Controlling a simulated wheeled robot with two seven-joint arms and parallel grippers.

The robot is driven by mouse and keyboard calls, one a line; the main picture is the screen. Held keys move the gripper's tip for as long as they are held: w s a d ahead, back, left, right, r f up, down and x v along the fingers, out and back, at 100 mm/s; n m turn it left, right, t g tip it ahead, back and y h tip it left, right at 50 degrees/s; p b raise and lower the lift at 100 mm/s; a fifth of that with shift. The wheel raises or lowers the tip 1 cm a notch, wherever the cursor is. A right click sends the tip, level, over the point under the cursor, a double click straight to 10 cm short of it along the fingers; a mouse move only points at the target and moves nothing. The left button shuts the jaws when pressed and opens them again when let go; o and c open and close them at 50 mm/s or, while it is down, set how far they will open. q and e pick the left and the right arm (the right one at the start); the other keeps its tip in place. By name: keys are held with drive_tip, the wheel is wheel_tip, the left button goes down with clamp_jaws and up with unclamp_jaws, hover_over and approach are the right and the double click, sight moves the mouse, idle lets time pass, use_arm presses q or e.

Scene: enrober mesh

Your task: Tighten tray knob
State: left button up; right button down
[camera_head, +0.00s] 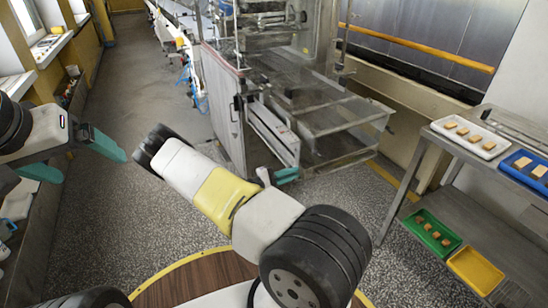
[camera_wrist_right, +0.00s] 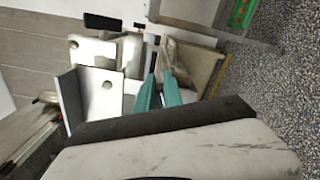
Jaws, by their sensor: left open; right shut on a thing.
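My right gripper (camera_head: 287,174) reaches the lower front of the steel enrober machine (camera_head: 262,125), beside its lower tray (camera_head: 345,150). Its teal fingers also show in the right wrist view (camera_wrist_right: 160,92), shut on a small part at the machine. That part, at the place of the tray knob, is mostly hidden between the fingertips, so its shape and how far it is turned cannot be told. My left gripper (camera_head: 112,147) is open and empty at the left, well away from the machine, over the floor.
A steel rack (camera_head: 440,140) at the right carries a white tray (camera_head: 470,137), a blue tray (camera_head: 525,170), a green tray (camera_head: 432,230) and a yellow tray (camera_head: 475,270). Shelving lines the left wall. The floor between is clear.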

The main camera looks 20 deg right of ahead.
drive_tip(key=m, duration=0.1)
drive_tip(key=f+m, duration=0.1)
drive_tip(key=m, duration=0.1)
drive_tip(key=shift+w+a+f, duration=0.1)
drive_tip(key=shift+a+f, duration=0.1)
drive_tip(key=shift+f+m, duration=0.15)
drive_tip(key=shift+m, duration=0.65)
drive_tip(key=shift+w, duration=0.1)
drive_tip(key=c, duration=1.5)
unclamp_jaws()
drive_tip(key=shift+w, duration=0.1)
drive_tip(key=a, duration=0.7)
drive_tip(key=shift+s+a, duration=0.4)
